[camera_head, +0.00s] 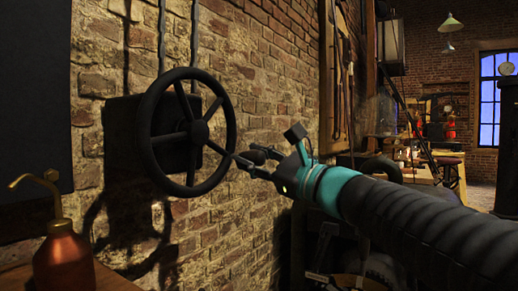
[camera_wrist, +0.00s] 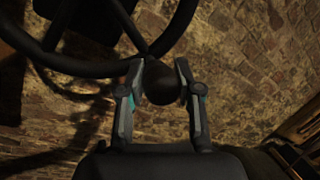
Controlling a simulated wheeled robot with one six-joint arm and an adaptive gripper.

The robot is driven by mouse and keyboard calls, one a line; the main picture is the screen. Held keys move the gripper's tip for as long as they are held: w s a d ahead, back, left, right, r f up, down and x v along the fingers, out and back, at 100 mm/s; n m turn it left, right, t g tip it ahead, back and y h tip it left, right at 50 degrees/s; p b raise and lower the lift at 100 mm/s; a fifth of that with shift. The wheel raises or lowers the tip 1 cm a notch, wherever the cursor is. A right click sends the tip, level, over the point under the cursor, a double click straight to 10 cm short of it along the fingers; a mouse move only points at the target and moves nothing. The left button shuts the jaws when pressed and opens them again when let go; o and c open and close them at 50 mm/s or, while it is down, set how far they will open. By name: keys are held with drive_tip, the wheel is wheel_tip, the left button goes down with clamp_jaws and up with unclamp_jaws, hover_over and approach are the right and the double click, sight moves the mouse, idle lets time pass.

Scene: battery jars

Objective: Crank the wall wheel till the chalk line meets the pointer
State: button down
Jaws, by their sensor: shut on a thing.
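The wall wheel (camera_head: 147,133) is a black spoked handwheel on a dark mount against the brick wall, on the left of the head view. Part of its rim also shows at the upper left of the wrist view (camera_wrist: 86,68). My gripper (camera_head: 247,160) is at the right side of the rim. In the wrist view my gripper (camera_wrist: 160,82) has its two fingers closed on the round dark crank knob (camera_wrist: 160,84), one finger on each side. I cannot make out a chalk line or a pointer in either view.
An orange-brown oil can (camera_head: 64,262) with a brass spout stands on a wooden surface at the lower left. A dark panel (camera_head: 30,110) hangs on the wall at the far left. Pipes run up the wall behind the wheel. Open floor lies at the far right.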

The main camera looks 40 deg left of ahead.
sight(210, 190)
drive_tip(key=f+m, duration=0.1)
drive_tip(key=s+f+m+t, duration=0.1)
drive_tip(key=m, duration=0.1)
drive_tip(key=shift+s+f+m, duration=0.1)
drive_tip(key=shift+s+m, duration=0.2)
drive_tip(key=s+m, duration=0.1)
drive_tip(key=s+f+m+h+p, duration=0.1)
drive_tip(key=m, duration=0.1)
drive_tip(key=shift+d+f+t, duration=0.15)
drive_tip(key=shift+f+t, duration=0.1)
drive_tip(key=shift+t, duration=0.05)
drive_tip(key=shift+s+d+f+m+t+h+p, duration=0.15)
drive_tip(key=shift+s+f+m+h+p, duration=0.15)
drive_tip(key=shift+s+m+p, duration=0.65)
drive_tip(key=shift+s+f+m+t+h+p, duration=0.1)
drive_tip(key=shift+s+f+m+h+p, duration=0.2)
drive_tip(key=shift+s+m+p, duration=0.6)
drive_tip(key=shift+s+d+f+m+t+h+p, duration=0.15)
drive_tip(key=shift+s+f+m+p, duration=0.3)
drive_tip(key=shift+m, duration=0.8)
drive_tip(key=shift+s+a, duration=0.1)
drive_tip(key=shift+r, duration=0.1)
drive_tip(key=c, duration=0.8)
unclamp_jaws()
drive_tip(key=shift+o, duration=0.2)
drive_tip(key=s+d, duration=0.2)
drive_tip(key=d, duration=0.9)
drive_tip(key=shift+d, duration=0.4)
